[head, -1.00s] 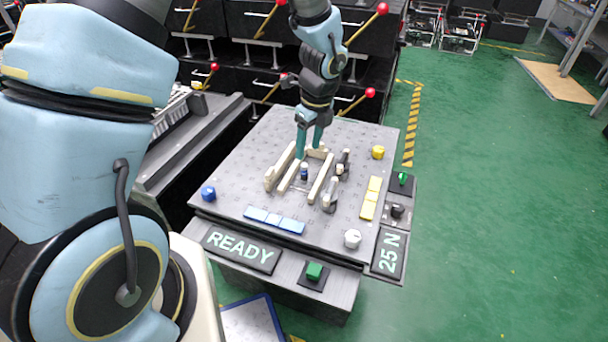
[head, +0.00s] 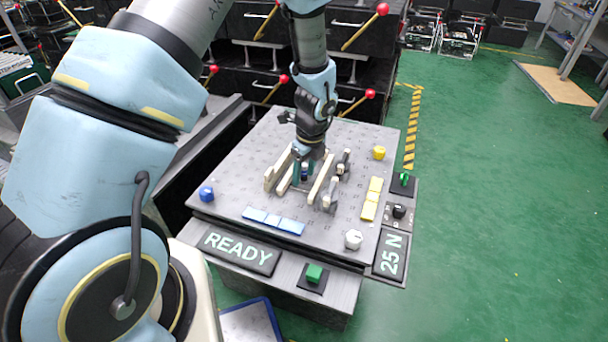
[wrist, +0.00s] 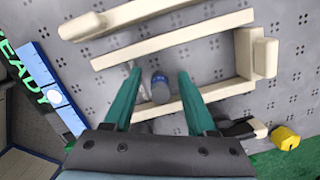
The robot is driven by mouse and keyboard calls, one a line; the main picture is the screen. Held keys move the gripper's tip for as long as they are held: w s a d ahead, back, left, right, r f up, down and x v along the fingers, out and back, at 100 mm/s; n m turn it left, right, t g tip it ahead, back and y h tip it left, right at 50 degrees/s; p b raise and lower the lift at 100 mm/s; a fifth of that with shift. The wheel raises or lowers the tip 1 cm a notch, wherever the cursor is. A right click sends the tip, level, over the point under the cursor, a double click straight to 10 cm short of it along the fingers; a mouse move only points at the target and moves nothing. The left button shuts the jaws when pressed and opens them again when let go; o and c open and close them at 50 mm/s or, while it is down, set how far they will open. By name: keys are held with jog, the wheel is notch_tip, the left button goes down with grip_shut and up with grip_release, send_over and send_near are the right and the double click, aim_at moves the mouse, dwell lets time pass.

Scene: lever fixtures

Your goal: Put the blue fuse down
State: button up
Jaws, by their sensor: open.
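The blue fuse (wrist: 160,88), a small dark blue cylinder, stands on the grey perforated board (wrist: 215,62) inside a cream fixture of bars (wrist: 180,33). It also shows small and partly covered in the head view (head: 304,172). My gripper (wrist: 160,74) has its two green fingers apart, one on either side of the fuse. A gap shows between the fuse and each finger in the wrist view. In the head view my gripper (head: 305,168) points down at the fixture. The fuse's lower end is hard to make out.
Grey and cream lever parts (head: 330,195) stand right of the fixture. A sign reads READY (head: 240,249).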

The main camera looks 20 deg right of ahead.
grip_shut()
dwell(0.3)
jog(key=shift+r, duration=0.1)
